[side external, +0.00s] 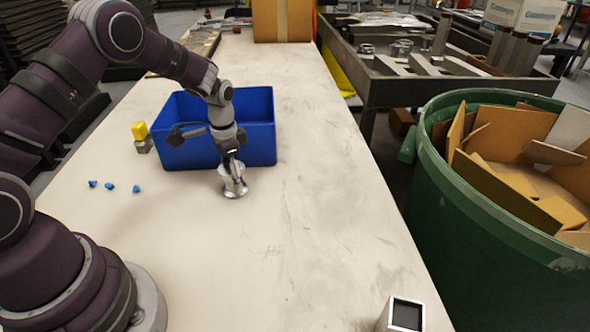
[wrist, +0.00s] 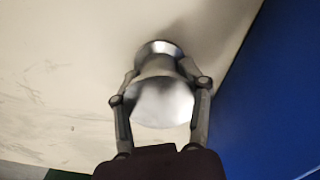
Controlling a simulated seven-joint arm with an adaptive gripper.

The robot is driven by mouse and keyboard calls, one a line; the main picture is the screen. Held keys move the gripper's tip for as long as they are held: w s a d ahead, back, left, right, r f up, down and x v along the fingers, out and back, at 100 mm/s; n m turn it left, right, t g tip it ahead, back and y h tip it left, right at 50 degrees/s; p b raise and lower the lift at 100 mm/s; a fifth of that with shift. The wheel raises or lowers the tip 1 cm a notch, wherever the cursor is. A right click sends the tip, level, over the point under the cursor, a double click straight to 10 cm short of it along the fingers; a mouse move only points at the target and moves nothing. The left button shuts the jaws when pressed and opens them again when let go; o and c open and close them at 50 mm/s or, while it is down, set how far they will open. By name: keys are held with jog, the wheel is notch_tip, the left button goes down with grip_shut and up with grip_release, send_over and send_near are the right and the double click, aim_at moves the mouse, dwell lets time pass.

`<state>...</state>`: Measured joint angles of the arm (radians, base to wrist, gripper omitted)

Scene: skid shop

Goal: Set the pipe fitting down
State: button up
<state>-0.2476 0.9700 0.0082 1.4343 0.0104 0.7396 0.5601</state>
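The pipe fitting (side external: 234,187) is a silver, flanged, spool-like piece, upright or nearly so, in front of the blue bin. It also shows in the wrist view (wrist: 162,95), where its wide round end faces the camera. My gripper (side external: 231,168) points down at it from above. In the wrist view my gripper (wrist: 159,72) has one finger on each side of the fitting's narrower middle, apparently closed against it. The fitting's lower flange is at or very near the tabletop (side external: 290,220); I cannot tell whether it touches.
The blue bin (side external: 262,140) stands just behind the fitting. Several small blue pieces (side external: 110,187) and a yellow-topped block (side external: 140,133) lie to the left. A metal box (side external: 402,315) is at the front right. A green barrel (side external: 490,240) stands beside the table. The table's middle is clear.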

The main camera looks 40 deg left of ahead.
jog(key=o, duration=0.5)
notch_tip(320, 180, up, 12)
jog(key=s+d+r+n+t, duration=0.3)
jog(key=s+d+r+t, duration=0.2)
jog(key=s, duration=0.8)
notch_tip(320, 180, up, 3)
jog(key=d, duration=0.2)
jog(key=shift+s+d+r, duration=0.2)
jog(key=shift+d, duration=0.15)
jog(key=shift+s+f+n+t, duration=0.15)
jog(key=shift+s+n+t, duration=0.1)
jog(key=shift+n+t, duration=0.05)
jog(key=shift+c, duration=0.6)
